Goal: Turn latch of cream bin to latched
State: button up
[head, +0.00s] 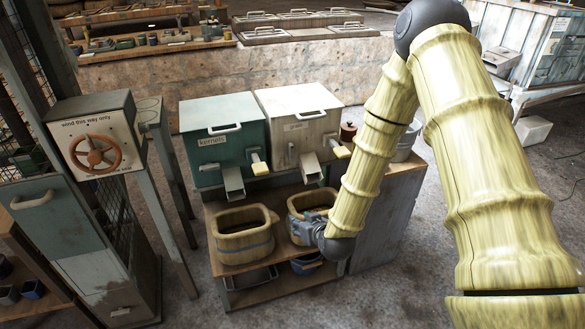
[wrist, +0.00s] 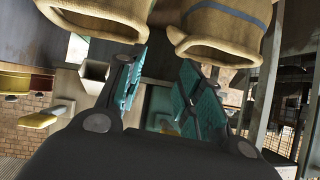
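The cream bin (head: 300,98) stands on the wooden stand, right of the green bin (head: 222,122). Its lid looks closed. A small grey upright fitting (head: 291,151) on its front may be the latch; its setting is too small to tell. A chute (head: 311,168) and a yellow-ended lever (head: 340,149) stick out from the front. My gripper (head: 308,229) is below these, in front of the right wooden tub, apart from the bin. In the wrist view my gripper (wrist: 160,90) has its teal-padded fingers apart, with nothing held between them.
Two wooden tubs, left (head: 243,235) and right (head: 305,201), sit under the chutes. The green bin has its own chute (head: 233,182) and yellow lever (head: 259,165). A crank-wheel box (head: 97,150) stands left. Open floor lies right of the stand.

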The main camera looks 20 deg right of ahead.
jog(key=w+d+r+t+b, duration=0.2)
jog(key=w+r+t+b, duration=0.2)
jog(key=w+b, duration=0.4)
jog(key=t+b, duration=0.2)
jog(key=b, duration=0.2)
send_near(292, 152)
jog(key=shift+h, duration=0.4)
jog(key=w, duration=0.3)
jog(key=w+b, duration=0.1)
jog(key=w, duration=0.5)
jog(key=shift+w+a+f+b, duration=0.2)
jog(key=shift+w+a+b, duration=0.15)
jog(key=shift+w+b, duration=0.05)
grip_shut()
